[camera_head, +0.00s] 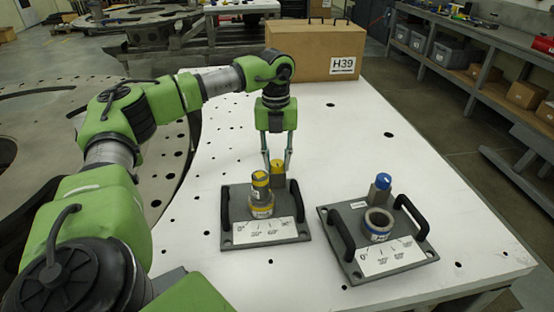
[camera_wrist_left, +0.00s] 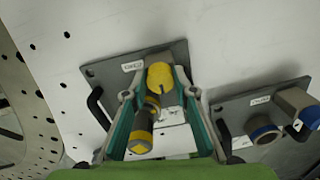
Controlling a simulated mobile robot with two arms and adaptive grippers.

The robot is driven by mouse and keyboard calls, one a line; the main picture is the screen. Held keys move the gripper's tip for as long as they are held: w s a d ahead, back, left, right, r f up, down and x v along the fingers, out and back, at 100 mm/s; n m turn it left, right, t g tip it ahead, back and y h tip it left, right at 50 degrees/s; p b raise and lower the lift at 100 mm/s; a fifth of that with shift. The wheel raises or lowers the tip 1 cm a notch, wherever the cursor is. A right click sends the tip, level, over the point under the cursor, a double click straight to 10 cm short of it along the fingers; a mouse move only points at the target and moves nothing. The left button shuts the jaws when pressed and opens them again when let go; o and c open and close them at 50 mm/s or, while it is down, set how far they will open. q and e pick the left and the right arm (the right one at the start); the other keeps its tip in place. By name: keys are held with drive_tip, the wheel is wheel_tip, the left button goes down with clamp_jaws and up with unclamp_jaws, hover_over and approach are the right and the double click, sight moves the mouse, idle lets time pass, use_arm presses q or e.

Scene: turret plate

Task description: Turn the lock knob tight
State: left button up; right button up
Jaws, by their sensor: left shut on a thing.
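The yellow lock knob (camera_head: 277,167) sits on a grey block at the back of the left turret plate (camera_head: 228,220). It also shows in the left wrist view (camera_wrist_left: 160,76), with a dark mark on its top. My left gripper (camera_head: 277,160) points down from above and is shut on this knob, one finger on each side. In front of the knob stands an upright grey-and-yellow cylinder (camera_head: 260,188) in a yellow-ringed socket (camera_head: 261,209). It also shows in the left wrist view (camera_wrist_left: 143,130) between the finger linkages. My right gripper is not in view.
A second grey plate (camera_head: 400,261) to the right has a blue knob (camera_head: 383,181), an empty blue-ringed socket (camera_head: 379,224) and black handles. Black handles flank the left plate's socket too. A cardboard box marked H39 (camera_head: 315,50) stands at the back. The white table (camera_head: 340,130) between is clear.

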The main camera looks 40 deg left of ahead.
use_arm(q)
drive_tip(key=shift+m, duration=1.2)
drive_tip(key=m+p, duration=0.1)
drive_tip(key=m, duration=0.9)
drive_tip(key=shift+m+p, duration=0.35)
drive_tip(key=shift+m, duration=0.05)
drive_tip(key=shift+d+m, duration=0.1)
drive_tip(key=shift+m, duration=2.2)
drive_tip(key=o, duration=1.1)
